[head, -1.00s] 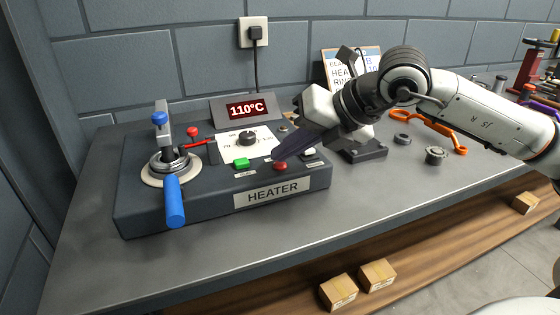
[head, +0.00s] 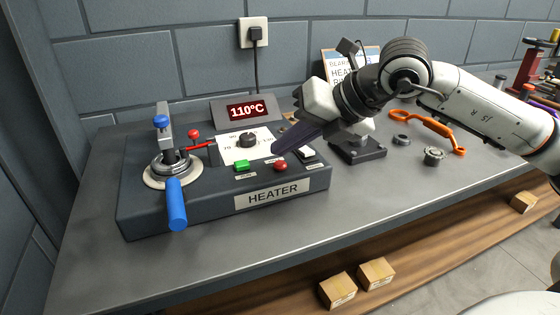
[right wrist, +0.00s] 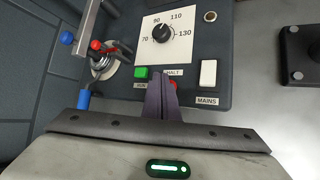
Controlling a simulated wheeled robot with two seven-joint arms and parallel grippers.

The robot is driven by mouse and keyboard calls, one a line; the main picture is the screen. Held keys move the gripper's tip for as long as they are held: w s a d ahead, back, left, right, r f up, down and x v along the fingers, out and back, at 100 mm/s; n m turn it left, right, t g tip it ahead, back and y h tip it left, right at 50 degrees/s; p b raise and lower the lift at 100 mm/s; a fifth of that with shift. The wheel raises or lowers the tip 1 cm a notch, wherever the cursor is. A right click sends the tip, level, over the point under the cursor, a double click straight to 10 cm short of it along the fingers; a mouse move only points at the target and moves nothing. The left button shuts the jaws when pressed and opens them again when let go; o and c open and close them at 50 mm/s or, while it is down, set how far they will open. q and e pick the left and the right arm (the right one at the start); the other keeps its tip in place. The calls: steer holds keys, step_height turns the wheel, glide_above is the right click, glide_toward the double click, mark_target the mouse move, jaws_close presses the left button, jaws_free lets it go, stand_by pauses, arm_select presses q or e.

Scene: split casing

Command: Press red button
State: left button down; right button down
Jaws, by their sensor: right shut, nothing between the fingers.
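The red button (head: 281,166) is on the top front of the dark heater box (head: 140,222), between the green button (head: 242,165) and the white mains switch (head: 307,153). My right gripper (head: 276,151) is shut and empty, its fingertips just above and behind the red button, apart from it in the head view. In the right wrist view the closed fingers (right wrist: 160,82) partly cover the red button (right wrist: 173,85); the HALT label lies just beyond it. The left gripper is not in view.
The box carries a dial (head: 248,139) and a clamp with a blue handle (head: 175,205) at its left. A display (head: 244,110) reads 110°C. An orange tool (head: 430,124) and metal rings (head: 434,157) lie on the bench to the right.

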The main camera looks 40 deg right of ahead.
mark_target(286, 166)
step_height(286, 166, up, 5)
steer(key=p, duration=0.3)
steer(key=shift+p, duration=0.4)
stand_by(0.4)
